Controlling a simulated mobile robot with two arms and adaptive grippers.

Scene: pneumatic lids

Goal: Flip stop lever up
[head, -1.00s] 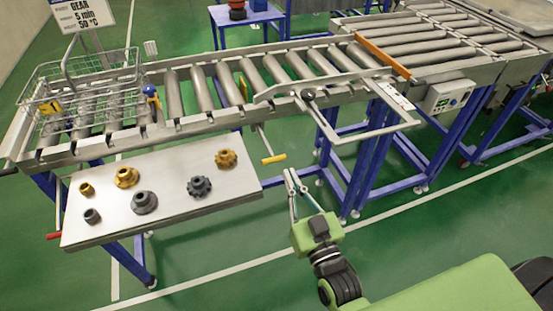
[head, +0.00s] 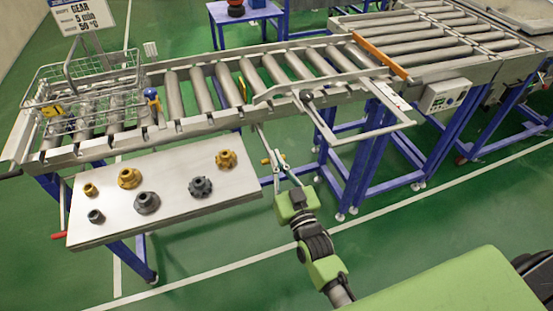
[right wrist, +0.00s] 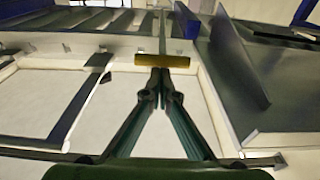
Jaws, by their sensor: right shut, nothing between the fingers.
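A lever with a yellow handle (head: 265,161) hangs from the front rail of the roller conveyor, its thin rod slanting down. In the right wrist view the yellow handle (right wrist: 162,61) lies crosswise just beyond my fingertips, with its rod running away behind it. My right gripper (head: 277,161) is shut and empty, its tips close by the handle; I cannot tell whether they touch it. The fingertips also show together in the right wrist view (right wrist: 159,76). A second lever with a red handle (head: 58,235) hangs at the left. My left gripper is not in view.
A metal shelf (head: 110,220) with several yellow and dark gears sits left of my gripper. The roller conveyor (head: 215,122) carries a wire basket (head: 85,92). A grey frame handle (head: 375,131) juts out at right, above blue legs. Open green floor lies below.

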